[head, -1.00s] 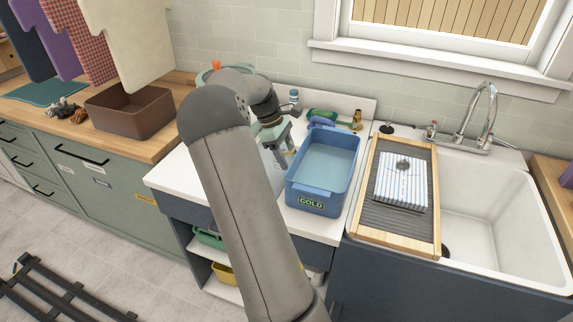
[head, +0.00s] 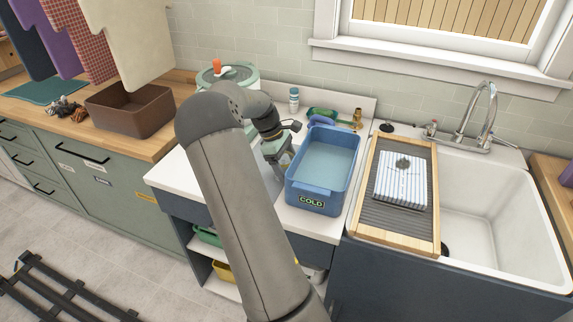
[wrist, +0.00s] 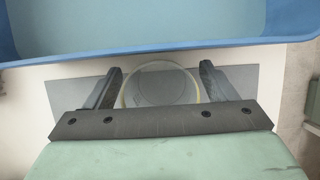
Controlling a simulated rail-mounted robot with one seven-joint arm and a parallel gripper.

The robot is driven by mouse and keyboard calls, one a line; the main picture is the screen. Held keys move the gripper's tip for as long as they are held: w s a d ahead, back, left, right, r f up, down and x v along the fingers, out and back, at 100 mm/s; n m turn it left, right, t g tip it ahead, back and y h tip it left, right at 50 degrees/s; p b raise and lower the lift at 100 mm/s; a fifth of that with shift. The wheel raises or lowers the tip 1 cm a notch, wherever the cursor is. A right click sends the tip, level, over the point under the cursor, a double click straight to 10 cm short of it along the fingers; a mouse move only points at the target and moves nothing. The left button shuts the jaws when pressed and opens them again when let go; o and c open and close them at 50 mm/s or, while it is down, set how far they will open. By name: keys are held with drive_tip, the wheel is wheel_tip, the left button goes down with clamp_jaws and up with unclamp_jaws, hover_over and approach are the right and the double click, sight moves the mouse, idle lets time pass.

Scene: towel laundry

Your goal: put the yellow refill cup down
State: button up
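The yellow refill cup (wrist: 160,84) shows in the wrist view as a clear round cup with a pale yellow rim. In the head view my gripper (head: 280,160) is low over the counter, just left of the blue basin; the cup is hidden there by my arm.
The blue basin (head: 313,200), marked COLD, holds water close beside my gripper. A sink (head: 490,225) with a wooden-framed drying rack (head: 395,245) and a folded striped towel (head: 403,180) is to the right. A green-lidded pot (head: 228,77) and a small bottle (head: 294,100) stand behind.

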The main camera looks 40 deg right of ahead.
drive_tip(key=b+v, duration=0.1)
drive_tip(key=v, duration=1.1)
drive_tip(key=s+a+m+t, duration=0.1)
drive_tip(key=s+a, duration=0.4)
drive_tip(key=a, duration=0.4)
drive_tip(key=s+a+m+t+y, duration=0.1)
drive_tip(key=s+a, duration=0.5)
drive_tip(key=a, duration=0.3)
drive_tip(key=s+a+m+t+y, duration=0.1)
drive_tip(key=s+a+m, duration=0.1)
drive_tip(key=s+a, duration=0.4)
drive_tip(key=a, duration=0.3)
drive_tip(key=shift+s+a+f+t, duration=0.25)
drive_tip(key=shift+a+f+t, duration=0.05)
drive_tip(key=shift+a+t, duration=0.1)
drive_tip(key=shift+o, duration=0.5)
drive_tip(key=s+a+f+m, duration=0.1)
drive_tip(key=s+a+f, duration=0.2)
drive_tip(key=s, duration=0.5)
drive_tip(key=shift+s+a+f+t, duration=0.2)
drive_tip(key=shift+a+f+t, duration=0.2)
drive_tip(key=shift+a, duration=0.5)
drive_tip(key=shift+w, duration=0.1)
